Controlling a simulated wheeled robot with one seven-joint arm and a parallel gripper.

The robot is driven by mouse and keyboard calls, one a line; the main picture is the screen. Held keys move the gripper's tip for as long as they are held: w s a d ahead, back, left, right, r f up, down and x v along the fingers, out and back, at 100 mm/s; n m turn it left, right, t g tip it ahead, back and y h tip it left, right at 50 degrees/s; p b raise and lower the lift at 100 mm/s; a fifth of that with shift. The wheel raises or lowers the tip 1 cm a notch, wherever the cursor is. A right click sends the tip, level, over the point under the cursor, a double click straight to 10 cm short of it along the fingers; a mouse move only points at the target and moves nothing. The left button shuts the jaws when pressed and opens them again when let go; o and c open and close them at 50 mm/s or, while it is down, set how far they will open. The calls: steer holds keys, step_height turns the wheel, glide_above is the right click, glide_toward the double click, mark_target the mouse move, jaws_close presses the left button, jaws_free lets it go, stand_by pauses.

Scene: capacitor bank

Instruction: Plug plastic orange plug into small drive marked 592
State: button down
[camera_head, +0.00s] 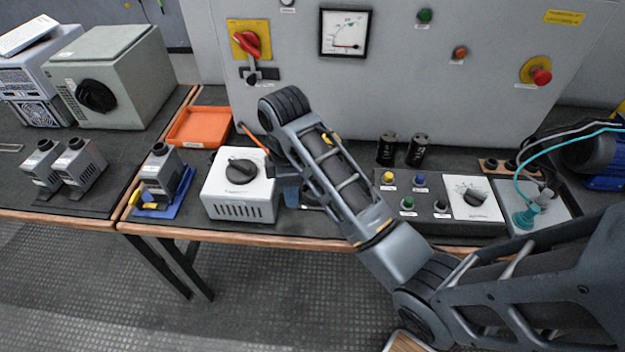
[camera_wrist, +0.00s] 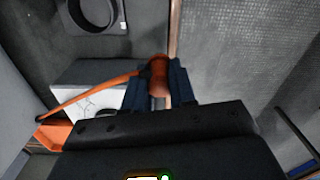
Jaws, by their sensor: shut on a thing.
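The orange plug (camera_wrist: 159,76) is held between the blue fingers of my gripper (camera_wrist: 160,88), shut on it. Its orange cable (camera_wrist: 95,93) runs left and down in the wrist view; part of it also shows in the head view (camera_head: 254,137). In the head view the fingers (camera_head: 290,194) are just right of the white knob box, and my arm hides the plug. Small grey drives with black round sockets stand on the left (camera_head: 40,168) (camera_head: 82,165), and one on a blue mat (camera_head: 160,172). I cannot read the number 592 on any.
The white box (camera_head: 240,200) and orange tray (camera_head: 200,127) are left of my gripper. A dark ring on a grey block (camera_wrist: 92,14) lies at the top of the wrist view. Two black cylinders (camera_head: 387,150) and a button panel (camera_head: 420,200) are right of my arm.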

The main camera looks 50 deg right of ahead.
steer(key=w+a+m, duration=0.6)
steer(key=a+m, duration=0.3)
steer(key=a, duration=0.3)
steer(key=shift+f, duration=0.4)
steer(key=shift+a, duration=0.1)
